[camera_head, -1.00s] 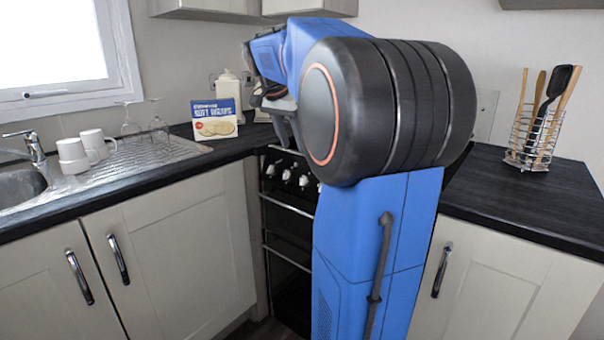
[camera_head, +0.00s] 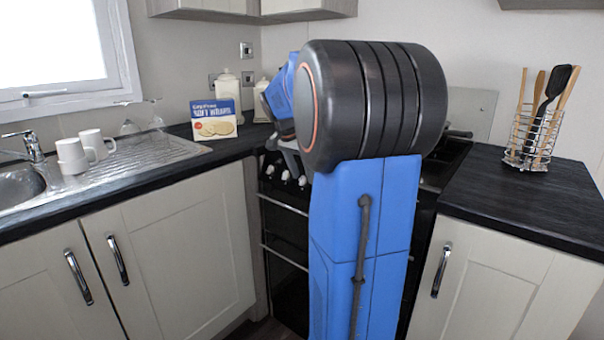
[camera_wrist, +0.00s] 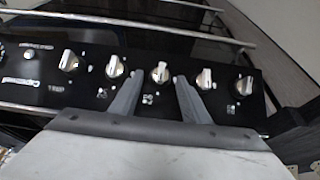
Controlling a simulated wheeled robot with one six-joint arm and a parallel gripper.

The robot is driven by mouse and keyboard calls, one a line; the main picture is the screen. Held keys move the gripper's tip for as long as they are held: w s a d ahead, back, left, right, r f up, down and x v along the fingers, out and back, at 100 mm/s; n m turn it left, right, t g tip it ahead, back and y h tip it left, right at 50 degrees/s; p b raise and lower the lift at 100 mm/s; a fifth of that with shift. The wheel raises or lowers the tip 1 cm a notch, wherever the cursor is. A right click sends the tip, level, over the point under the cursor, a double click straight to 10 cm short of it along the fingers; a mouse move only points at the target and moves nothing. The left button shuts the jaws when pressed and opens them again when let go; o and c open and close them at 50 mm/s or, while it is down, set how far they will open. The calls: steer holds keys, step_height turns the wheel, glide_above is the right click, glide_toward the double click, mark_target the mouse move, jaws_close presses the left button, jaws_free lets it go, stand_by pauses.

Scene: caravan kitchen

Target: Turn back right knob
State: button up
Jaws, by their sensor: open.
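The black control panel (camera_wrist: 60,94) of the cooker crosses the wrist view, with several silver-white knobs in a row. My gripper (camera_wrist: 159,78) is open, its two grey fingers pointing at the panel. The middle knob (camera_wrist: 160,72) shows between the fingertips; whether they touch it I cannot tell. A knob (camera_wrist: 115,67) stands left of the fingers and another knob (camera_wrist: 205,78) right of them. The burner symbols are too small to tell which knob is back right. In the head view, knobs (camera_head: 286,176) show below my gripper, and my arm hides the others.
Metal rails (camera_wrist: 130,22) run beside the panel in the wrist view. The dark worktop (camera_head: 520,200) is right of the cooker, with a utensil rack (camera_head: 530,140). A wraps box (camera_head: 213,120), canisters (camera_head: 228,88) and mugs (camera_head: 72,155) stand to the left.

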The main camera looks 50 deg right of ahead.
steer(key=c, duration=1)
steer(key=shift+w, duration=0.1)
steer(key=shift+w+a+f+n+g+h, duration=0.35)
steer(key=shift+n+g+h, duration=0.7)
steer(key=shift+n+g, duration=0.8)
steer(key=shift+w+a+f+n+g+h, duration=0.1)
steer(key=shift+w+f+n+g+h, duration=0.4)
steer(key=shift+n+g+h, duration=1.25)
steer(key=shift+w+a+f+n+g+h, duration=0.35)
steer(key=shift+n+g, duration=0.95)
steer(key=shift+n, duration=1.3)
steer(key=shift+d+f, duration=0.1)
